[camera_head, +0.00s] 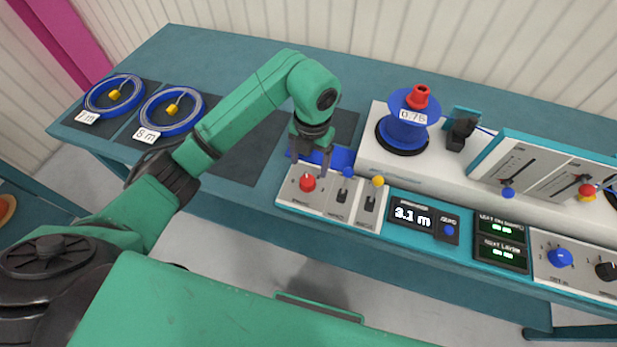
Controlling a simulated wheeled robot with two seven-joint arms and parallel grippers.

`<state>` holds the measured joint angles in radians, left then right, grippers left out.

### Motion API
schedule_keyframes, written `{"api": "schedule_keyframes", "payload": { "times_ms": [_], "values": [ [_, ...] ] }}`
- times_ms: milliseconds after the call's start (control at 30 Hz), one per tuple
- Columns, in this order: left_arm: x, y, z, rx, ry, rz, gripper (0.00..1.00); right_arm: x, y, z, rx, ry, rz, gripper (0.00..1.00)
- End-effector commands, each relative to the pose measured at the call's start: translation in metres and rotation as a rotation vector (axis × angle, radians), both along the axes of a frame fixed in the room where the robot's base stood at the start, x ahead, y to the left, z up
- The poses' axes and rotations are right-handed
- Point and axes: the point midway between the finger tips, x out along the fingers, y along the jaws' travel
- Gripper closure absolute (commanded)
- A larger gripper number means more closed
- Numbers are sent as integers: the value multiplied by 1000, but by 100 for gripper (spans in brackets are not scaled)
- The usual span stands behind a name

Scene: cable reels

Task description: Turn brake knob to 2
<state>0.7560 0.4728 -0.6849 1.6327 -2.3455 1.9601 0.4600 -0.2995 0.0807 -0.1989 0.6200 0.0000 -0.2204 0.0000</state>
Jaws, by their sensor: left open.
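Two rotary knobs sit on the grey panel at the right edge: a blue knob (560,258) and a black knob (606,271). Their labels are too small to read, so I cannot tell which is the brake knob or where it points. My left gripper (310,168) is open and empty, pointing down over the left control panel (325,203). Its fingers are close above and behind a red button (307,184); I cannot tell whether they touch anything. The knobs are far to the right of it. My right gripper is not in view.
A display (411,216) reads 3.1 m. Switches with blue and yellow (377,181) tops stand beside the red button. A blue reel (407,128) marked 0.75 stands behind. Slider panels (513,165) rise behind the knobs. Coils (172,110) lie at the left.

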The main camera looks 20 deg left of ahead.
Motion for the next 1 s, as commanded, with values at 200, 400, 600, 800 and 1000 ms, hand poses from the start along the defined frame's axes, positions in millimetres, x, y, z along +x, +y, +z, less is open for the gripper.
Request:
{"api": "schedule_keyframes", "payload": {
  "times_ms": [200,400,600,800,1000],
  "values": [
    [-1,2,-51,0,3,-1,19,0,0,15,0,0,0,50],
    [0,3,-73,-1,0,-2,19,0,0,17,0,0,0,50],
    [0,3,-74,-1,-2,-3,19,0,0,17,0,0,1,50],
    [0,3,-74,-1,-2,-2,88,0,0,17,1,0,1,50],
    [1,3,-74,0,-2,-6,100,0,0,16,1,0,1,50]
  ]
}}
